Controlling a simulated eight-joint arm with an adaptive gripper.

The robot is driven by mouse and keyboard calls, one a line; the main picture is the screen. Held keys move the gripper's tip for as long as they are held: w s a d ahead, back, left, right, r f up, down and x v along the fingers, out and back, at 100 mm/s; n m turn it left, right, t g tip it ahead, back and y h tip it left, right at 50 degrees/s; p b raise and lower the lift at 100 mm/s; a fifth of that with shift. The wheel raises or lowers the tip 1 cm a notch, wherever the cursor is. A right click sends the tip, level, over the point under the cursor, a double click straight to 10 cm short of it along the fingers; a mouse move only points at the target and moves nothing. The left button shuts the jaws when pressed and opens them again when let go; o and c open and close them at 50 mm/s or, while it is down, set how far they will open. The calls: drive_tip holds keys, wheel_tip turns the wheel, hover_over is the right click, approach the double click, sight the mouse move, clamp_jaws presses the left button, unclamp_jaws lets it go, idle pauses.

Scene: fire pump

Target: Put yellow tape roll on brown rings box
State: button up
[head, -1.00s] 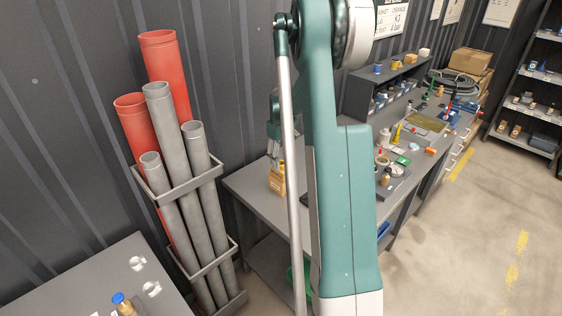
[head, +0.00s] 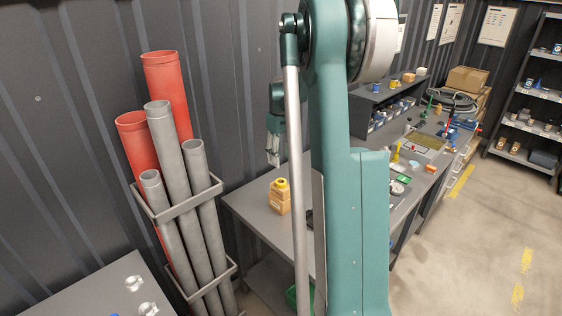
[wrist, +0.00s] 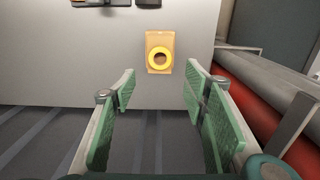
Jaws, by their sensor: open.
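The yellow tape roll (head: 281,184) sits on top of the brown rings box (head: 278,203) on the grey workbench, near its left end. In the wrist view, the yellow roll (wrist: 150,58) lies flat as a ring within the outline of the brown box (wrist: 160,37). My gripper (head: 273,157) hangs above the box, clear of it. In the wrist view, my gripper (wrist: 160,83) has its green pads wide apart with nothing between them; the box and roll lie beyond the fingertips. My own arm hides part of the bench in the head view.
Pipes in a rack (head: 190,200) stand to the left. Small items and a shelf unit (head: 385,105) occupy the bench farther back. The corrugated wall (head: 220,90) is close behind my gripper.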

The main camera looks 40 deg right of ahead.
idle(0.8)
drive_tip(key=s+a+r+t, duration=0.1)
drive_tip(key=s+a+r, duration=0.25)
drive_tip(key=a, duration=0.65)
drive_tip(key=s+a+r+t+h, duration=0.1)
drive_tip(key=s+a+r, duration=0.3)
drive_tip(key=a, duration=0.6)
drive_tip(key=s+a+r+t, duration=0.15)
drive_tip(key=a+r, duration=0.35)
drive_tip(key=a, duration=0.5)
drive_tip(key=s+a+f+t, duration=0.2)
drive_tip(key=s+a, duration=0.7)
drive_tip(key=a, duration=0.1)
drive_tip(key=s+a+f+t+y, duration=0.1)
drive_tip(key=s+a+f, duration=0.1)
drive_tip(key=s+a, duration=0.8)
drive_tip(key=shift+s+t, duration=0.2)
drive_tip(key=shift+t, duration=0.15)
